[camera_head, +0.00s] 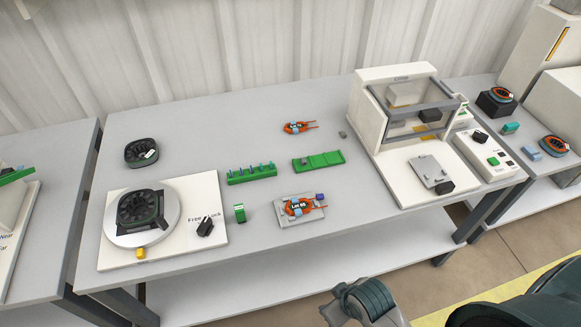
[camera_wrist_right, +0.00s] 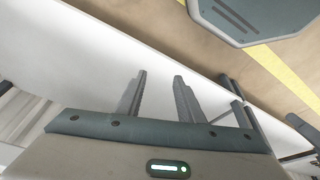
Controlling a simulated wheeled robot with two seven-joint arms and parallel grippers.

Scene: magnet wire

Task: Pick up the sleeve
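I cannot tell for certain which thing is the sleeve. Small blue upright pieces stand in a row on a green rack (camera_head: 251,174) in the middle of the table; they are too small to tell as sleeves or pegs. A flat green tray (camera_head: 318,161) lies to the rack's right, its contents unclear. My right gripper (camera_wrist_right: 160,76) shows in the right wrist view with its two fingers apart and nothing between them. It is away from the tabletop things. In the head view only parts of my arm show at the bottom right. My left gripper is not in view.
An orange coil (camera_head: 297,127) lies at the back, another sits on a grey plate (camera_head: 313,213) in front. A round turntable fixture (camera_head: 190,190) stands left, with a black ring part (camera_head: 141,152) behind it. A white press machine (camera_head: 363,110) stands right.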

